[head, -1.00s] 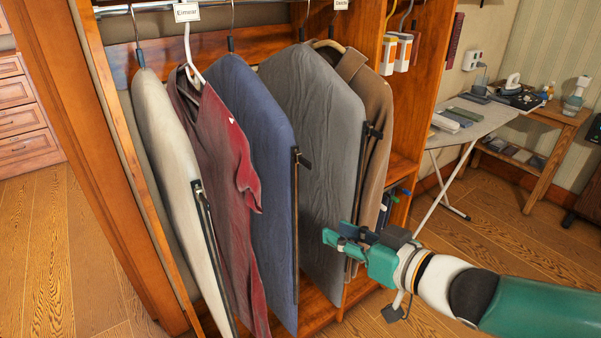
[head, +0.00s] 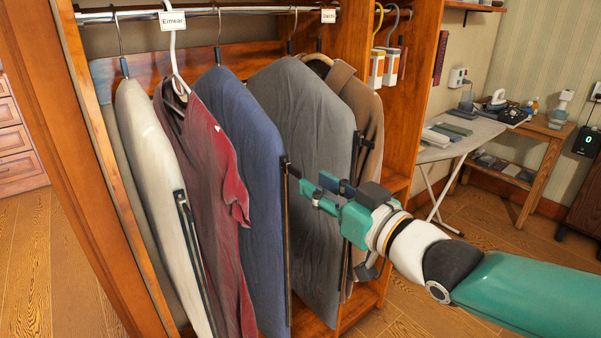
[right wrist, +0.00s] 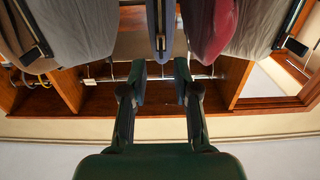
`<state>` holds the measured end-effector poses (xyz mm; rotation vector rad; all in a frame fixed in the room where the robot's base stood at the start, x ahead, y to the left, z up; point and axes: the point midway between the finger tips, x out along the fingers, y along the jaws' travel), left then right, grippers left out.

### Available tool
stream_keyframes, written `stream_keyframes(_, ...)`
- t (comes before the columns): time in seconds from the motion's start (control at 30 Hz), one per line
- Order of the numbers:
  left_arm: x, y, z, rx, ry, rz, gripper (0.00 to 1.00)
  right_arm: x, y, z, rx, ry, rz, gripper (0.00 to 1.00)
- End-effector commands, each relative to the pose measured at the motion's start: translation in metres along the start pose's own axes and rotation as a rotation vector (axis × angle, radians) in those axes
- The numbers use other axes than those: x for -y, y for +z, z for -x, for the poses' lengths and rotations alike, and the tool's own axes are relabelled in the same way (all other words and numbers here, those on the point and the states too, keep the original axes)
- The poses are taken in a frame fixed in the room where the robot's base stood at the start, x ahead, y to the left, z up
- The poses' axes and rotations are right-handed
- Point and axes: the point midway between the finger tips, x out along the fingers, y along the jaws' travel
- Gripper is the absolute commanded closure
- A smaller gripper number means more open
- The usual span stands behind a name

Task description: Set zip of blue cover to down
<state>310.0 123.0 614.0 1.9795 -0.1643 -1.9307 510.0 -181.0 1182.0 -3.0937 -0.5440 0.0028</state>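The blue cover (head: 245,150) hangs from the rail between a red shirt and a grey cover. Its dark zip track (head: 287,240) runs down its right front edge. The zip pull (head: 293,171) sticks out near the top of that track. My right gripper (head: 309,192) is just right of the pull, in front of the grey cover. In the right wrist view its two fingers (right wrist: 160,68) are apart and empty. The blue cover's edge (right wrist: 152,14) and its pull (right wrist: 160,43) lie ahead, centred between the fingers, with no contact visible. My left gripper is out of view.
The red shirt (head: 205,165) and white cover (head: 150,150) hang left of the blue cover. An ironing board (head: 455,140) stands farther right.

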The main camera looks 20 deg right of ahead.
Motion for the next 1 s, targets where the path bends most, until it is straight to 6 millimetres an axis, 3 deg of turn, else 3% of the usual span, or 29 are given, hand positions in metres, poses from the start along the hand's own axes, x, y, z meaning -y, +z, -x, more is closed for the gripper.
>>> stream_keyframes(0.1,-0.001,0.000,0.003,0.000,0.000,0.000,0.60,0.001,-0.001,-0.027,0.002,-0.002,0.000,0.70)
stream_keyframes(0.3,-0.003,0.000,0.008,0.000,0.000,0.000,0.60,0.001,-0.001,-0.056,0.001,-0.002,0.001,0.70)
stream_keyframes(0.5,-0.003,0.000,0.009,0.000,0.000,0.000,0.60,0.000,-0.001,-0.068,0.000,-0.001,0.000,0.70)
stream_keyframes(0.77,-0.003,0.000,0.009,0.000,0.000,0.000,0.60,0.001,-0.001,-0.069,-0.001,-0.001,0.001,0.70)
stream_keyframes(0.93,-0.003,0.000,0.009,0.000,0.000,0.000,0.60,0.001,-0.001,-0.069,-0.001,-0.001,0.000,0.96)
stream_keyframes(1.0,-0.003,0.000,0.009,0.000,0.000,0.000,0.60,0.001,-0.001,-0.068,-0.001,-0.001,0.000,1.00)
